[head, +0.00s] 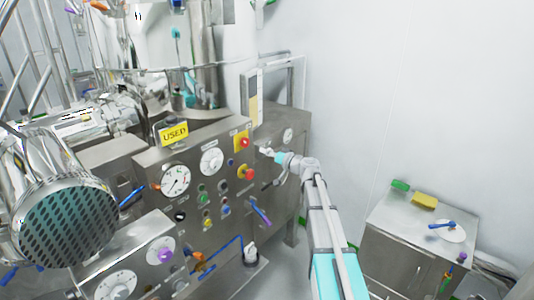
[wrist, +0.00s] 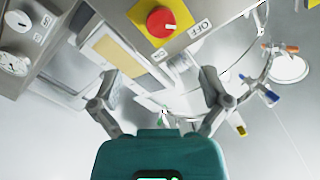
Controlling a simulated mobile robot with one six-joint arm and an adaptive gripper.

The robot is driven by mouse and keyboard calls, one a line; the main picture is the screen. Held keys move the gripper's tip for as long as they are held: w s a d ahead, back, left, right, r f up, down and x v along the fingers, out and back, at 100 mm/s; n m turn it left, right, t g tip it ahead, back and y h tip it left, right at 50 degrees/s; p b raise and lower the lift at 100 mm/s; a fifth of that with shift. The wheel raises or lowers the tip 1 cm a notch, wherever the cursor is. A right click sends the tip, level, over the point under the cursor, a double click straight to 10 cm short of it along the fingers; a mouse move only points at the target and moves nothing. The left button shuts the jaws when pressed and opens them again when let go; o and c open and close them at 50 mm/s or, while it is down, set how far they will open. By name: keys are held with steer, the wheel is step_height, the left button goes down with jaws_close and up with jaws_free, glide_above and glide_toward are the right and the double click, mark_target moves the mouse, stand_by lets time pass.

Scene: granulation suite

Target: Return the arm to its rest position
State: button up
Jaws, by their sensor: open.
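My arm (head: 328,240) reaches up from the bottom of the head view towards the metal control panel (head: 222,160). My gripper (head: 272,154) is at the panel's right side, small in that view. In the wrist view my gripper (wrist: 160,103) shows two dark fingers spread wide apart with nothing between them. A red knob on a yellow plate (wrist: 161,20) with OFF lettering is above the fingers in the wrist view. I cannot tell the exact gap between the fingers and the panel.
The panel carries gauges (head: 176,180), coloured buttons and a yellow USED sign (head: 174,133). A perforated steel cylinder (head: 68,222) is at left. A metal cabinet (head: 410,225) with a green block (head: 400,185) and yellow block (head: 424,201) stands at right. White wall is behind.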

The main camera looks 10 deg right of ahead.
steer(key=s+a+f+n+g+h+b, duration=0.1)
steer(key=s+a+f+g+b, duration=0.1)
steer(key=s+a+f+g, duration=0.45)
steer(key=s+a+f+n+g+h+b, duration=0.1)
steer(key=s+a+f+g+b, duration=0.2)
steer(key=s+f, duration=0.7)
steer(key=s+d+f+m+g+h+b, duration=0.1)
steer(key=s+f+h, duration=0.3)
steer(key=s, duration=0.5)
steer(key=s+d+f+m+g+h+b, duration=0.1)
steer(key=s+d+f+g+h+b, duration=0.1)
steer(key=s+f, duration=0.5)
steer(key=s+g+h+b, duration=0.1)
steer(key=s+g+h, duration=0.1)
steer(key=s, duration=0.1)
steer(key=shift+f+h, duration=0.25)
steer(key=shift+h, duration=0.05)
